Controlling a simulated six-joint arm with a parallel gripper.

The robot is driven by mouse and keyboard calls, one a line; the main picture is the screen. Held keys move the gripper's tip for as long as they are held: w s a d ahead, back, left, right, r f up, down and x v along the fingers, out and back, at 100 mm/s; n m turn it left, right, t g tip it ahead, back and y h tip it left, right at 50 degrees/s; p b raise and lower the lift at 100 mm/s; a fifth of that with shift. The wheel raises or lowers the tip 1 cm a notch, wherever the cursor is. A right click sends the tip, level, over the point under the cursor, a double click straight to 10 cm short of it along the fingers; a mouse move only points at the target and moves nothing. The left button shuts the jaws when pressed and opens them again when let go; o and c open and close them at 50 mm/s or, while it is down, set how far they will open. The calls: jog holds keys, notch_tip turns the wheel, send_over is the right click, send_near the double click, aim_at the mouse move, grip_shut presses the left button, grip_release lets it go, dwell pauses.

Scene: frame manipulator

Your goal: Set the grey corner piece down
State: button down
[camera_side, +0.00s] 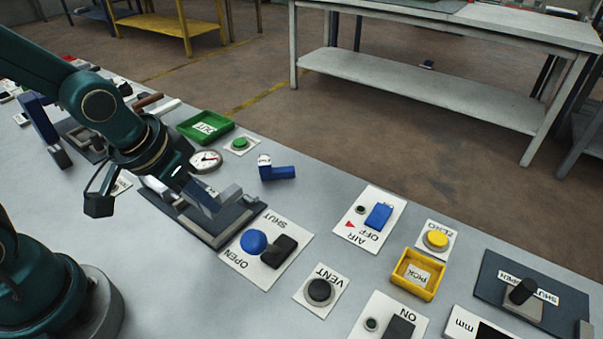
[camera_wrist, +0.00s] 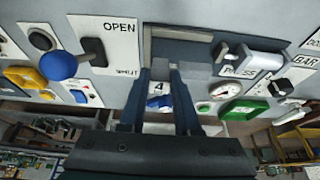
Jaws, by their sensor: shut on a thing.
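My gripper (camera_side: 207,198) is shut on the grey corner piece (camera_side: 230,192), low over the dark fixture plate (camera_side: 207,236). In the wrist view the fingertips (camera_wrist: 161,72) have a small grey part of the piece (camera_wrist: 161,66) between them. The fixture plate (camera_wrist: 190,50) lies just beyond the fingertips there, with a light grey strip (camera_wrist: 180,33) along its edge. The fingers hide part of the piece, and I cannot tell whether it touches the plate.
The OPEN/SHUT panel with its blue knob (camera_side: 253,242) is close to the plate's right. A blue elbow-shaped part (camera_side: 276,172), a dial gauge (camera_side: 206,161) and a green tray (camera_side: 205,126) stand behind. A yellow tray (camera_side: 418,274) is further right. Bare table lies in front.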

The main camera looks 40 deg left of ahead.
aim_at(208, 215)
jog(key=shift+f, duration=2.05)
jog(key=shift+d+f, duration=0.1)
jog(key=shift+f, duration=0.05)
jog(key=c, duration=0.6)
grip_release()
jog(key=shift+r, duration=0.4)
jog(key=shift+t, duration=0.5)
jog(key=v, duration=0.9)
jog(key=s+v, duration=0.1)
jog(key=v, duration=0.4)
jog(key=shift+a, duration=0.35)
